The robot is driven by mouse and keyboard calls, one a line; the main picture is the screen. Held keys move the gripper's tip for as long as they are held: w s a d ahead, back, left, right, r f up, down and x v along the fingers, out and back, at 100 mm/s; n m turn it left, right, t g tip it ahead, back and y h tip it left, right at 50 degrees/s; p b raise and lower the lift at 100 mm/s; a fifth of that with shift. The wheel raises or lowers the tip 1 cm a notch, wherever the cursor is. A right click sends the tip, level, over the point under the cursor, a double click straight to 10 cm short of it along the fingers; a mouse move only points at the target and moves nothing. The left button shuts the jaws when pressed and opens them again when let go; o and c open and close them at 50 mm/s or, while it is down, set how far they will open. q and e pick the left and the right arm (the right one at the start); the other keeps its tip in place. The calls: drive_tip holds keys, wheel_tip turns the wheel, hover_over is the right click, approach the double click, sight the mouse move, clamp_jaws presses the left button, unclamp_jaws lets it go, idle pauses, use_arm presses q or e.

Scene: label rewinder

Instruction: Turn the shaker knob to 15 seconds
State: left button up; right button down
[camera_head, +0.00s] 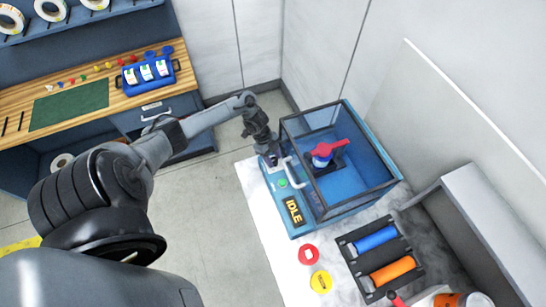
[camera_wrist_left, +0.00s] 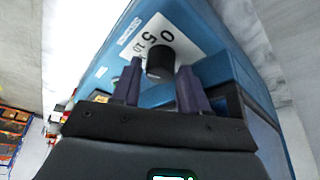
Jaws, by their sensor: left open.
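The shaker is a blue machine with a clear box on top (camera_head: 372,196) and a yellow-on-dark IDLE display (camera_head: 293,211). Its black knob (camera_wrist_left: 160,55) shows in the left wrist view, beside a white dial label (camera_wrist_left: 158,35) on which 0, 5 and 10 can be read. The rest of the label is hidden. My left gripper (camera_head: 270,158) is at the far left corner of the shaker. In the left wrist view its open fingers (camera_wrist_left: 160,68) stand on either side of the knob; I cannot tell whether they touch it. The knob is hidden in the head view. My right gripper is not in view.
A red-handled item (camera_head: 322,154) sits inside the clear box. A silver handle (camera_head: 298,173) and a green button (camera_head: 282,183) are close to my left gripper. Red and yellow discs (camera_head: 321,281) and a black rack with blue and orange rolls (camera_head: 376,239) lie in front.

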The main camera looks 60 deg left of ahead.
use_arm(q)
drive_tip(key=c, duration=0.8)
drive_tip(key=shift+o, duration=0.2)
drive_tip(key=shift+r+n+p, duration=0.2)
drive_tip(key=shift+n+p, duration=0.3)
drive_tip(key=shift+p, duration=0.35)
drive_tip(key=n+p, duration=0.1)
drive_tip(key=n+t+p, duration=0.1)
drive_tip(key=shift+s+d+y+p, duration=0.15)
drive_tip(key=shift+y+p, duration=0.15)
drive_tip(key=shift+p, duration=0.05)
drive_tip(key=shift+n+t+p, duration=0.3)
drive_tip(key=shift+n+p, duration=0.15)
drive_tip(key=shift+n, duration=0.25)
drive_tip(key=shift+f+n+y, duration=0.2)
drive_tip(key=shift+n+y, duration=0.3)
drive_tip(key=shift+n, duration=0.5)
drive_tip(key=shift+n+t, duration=0.4)
drive_tip(key=shift+n, duration=0.4)
